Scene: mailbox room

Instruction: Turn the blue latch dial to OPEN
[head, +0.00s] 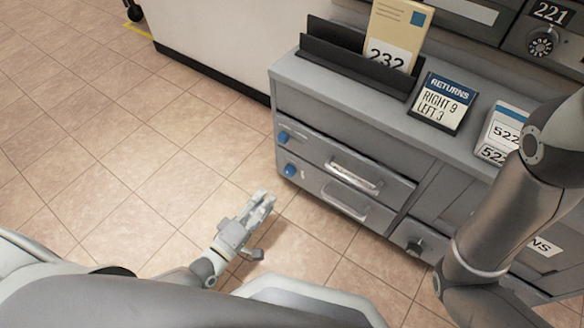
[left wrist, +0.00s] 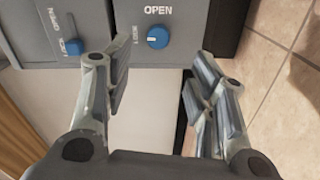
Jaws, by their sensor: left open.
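Two blue dials sit one above the other at the left end of the grey drawer fronts in the head view, an upper dial (head: 283,137) and a lower dial (head: 291,170). In the left wrist view, a round blue dial (left wrist: 157,38) with a small pale mark sits under the word OPEN, with smaller lettering to its left. A second blue dial (left wrist: 73,47) is at the left beside sideways lettering. My left gripper (head: 264,199) is open and empty, below and left of the dials, apart from them. Its spread fingers (left wrist: 162,80) frame the space below the round dial.
The grey cabinet (head: 310,84) carries a black file holder (head: 340,48) and a RETURNS sign (head: 440,102). Drawer handles (head: 354,176) stick out right of the dials. My right arm crosses the right side. Tiled floor (head: 110,130) lies open at left.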

